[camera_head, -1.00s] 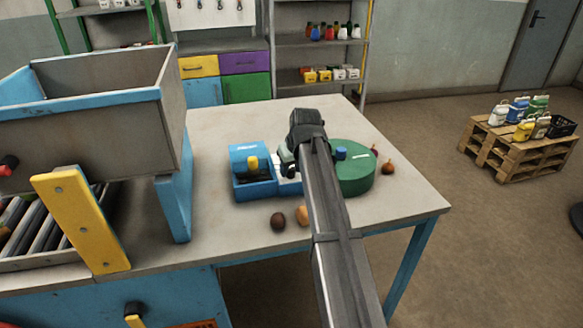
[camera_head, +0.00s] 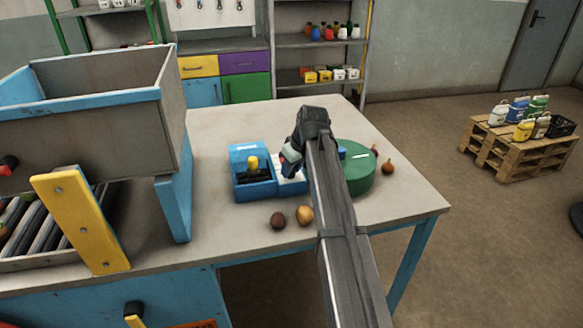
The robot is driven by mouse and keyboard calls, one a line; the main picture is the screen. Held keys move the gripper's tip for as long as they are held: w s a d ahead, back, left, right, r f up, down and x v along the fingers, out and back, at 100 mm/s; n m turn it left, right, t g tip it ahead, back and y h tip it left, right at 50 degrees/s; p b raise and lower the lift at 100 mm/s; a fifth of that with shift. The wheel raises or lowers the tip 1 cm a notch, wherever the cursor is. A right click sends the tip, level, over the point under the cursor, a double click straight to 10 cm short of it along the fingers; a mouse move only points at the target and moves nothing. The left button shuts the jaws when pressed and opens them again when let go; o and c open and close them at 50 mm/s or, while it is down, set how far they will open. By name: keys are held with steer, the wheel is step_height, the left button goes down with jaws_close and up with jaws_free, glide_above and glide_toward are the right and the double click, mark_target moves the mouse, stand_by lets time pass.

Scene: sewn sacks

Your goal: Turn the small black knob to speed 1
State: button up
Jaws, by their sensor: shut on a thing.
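A blue machine (camera_head: 248,190) with a yellow knob on it stands on the table. A white panel (camera_head: 291,188) joins its right side. My gripper (camera_head: 288,168) points down at this panel, with a red patch showing near its fingers. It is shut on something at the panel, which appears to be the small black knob. The knob, its marks and the fingertips' contact are hidden by my gripper, so its setting cannot be read. A green round drum (camera_head: 357,178) stands just right of my arm and is partly covered by it.
A dark round fruit (camera_head: 278,221) and an orange one (camera_head: 304,215) lie in front of the machine. Another (camera_head: 388,168) lies right of the drum. A large grey hopper (camera_head: 95,130) with blue edges stands at the left. The table (camera_head: 225,125) is clear behind the machine.

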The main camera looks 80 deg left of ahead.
steer(key=n+g, duration=0.1)
steer(key=n, duration=0.2)
steer(key=shift+w+a+n+h, duration=0.1)
steer(key=shift+a+n+h, duration=0.05)
steer(key=shift+n+h, duration=0.2)
steer(key=shift+n+g+h, duration=0.5)
steer(key=shift+n+h, duration=0.15)
steer(key=shift+n, duration=0.9)
steer(key=o, duration=1)
steer(key=shift+o, duration=0.2)
steer(key=shift+w+r, duration=0.1)
steer(key=v, duration=1.3)
steer(key=shift+r, duration=0.3)
